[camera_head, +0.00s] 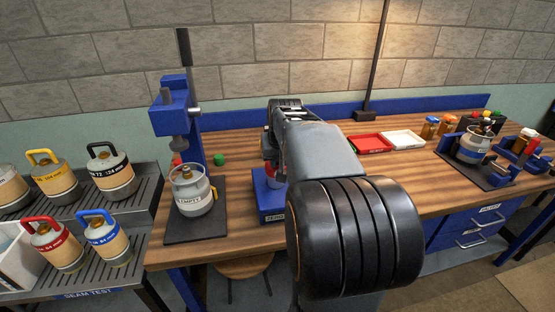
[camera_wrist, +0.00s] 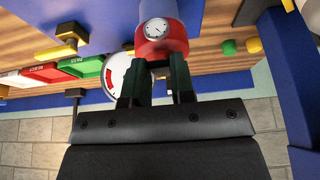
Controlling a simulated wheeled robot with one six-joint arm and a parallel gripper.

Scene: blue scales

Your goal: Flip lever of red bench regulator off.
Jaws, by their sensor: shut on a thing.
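The red bench regulator (camera_wrist: 162,42) fills the top middle of the wrist view, with a small white dial on its face. A larger white dial with a red band (camera_wrist: 117,78) sits beside it, partly behind a finger. My gripper (camera_wrist: 154,70) has both dark fingers at the regulator's edge, closed on a small part there that looks like its lever; the fingers hide most of it. In the head view my arm covers the gripper and most of the regulator; a bit of red (camera_head: 276,179) shows above a blue base marked ZERO (camera_head: 271,206).
A blue press (camera_head: 172,105) and a grey cylinder marked EMPTY (camera_head: 190,192) stand close to the left on a dark mat. Red (camera_head: 370,144) and white (camera_head: 403,139) trays lie at the back right. Several cylinders fill the left rack (camera_head: 140,200). Bare wood (camera_head: 400,175) lies right of my arm.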

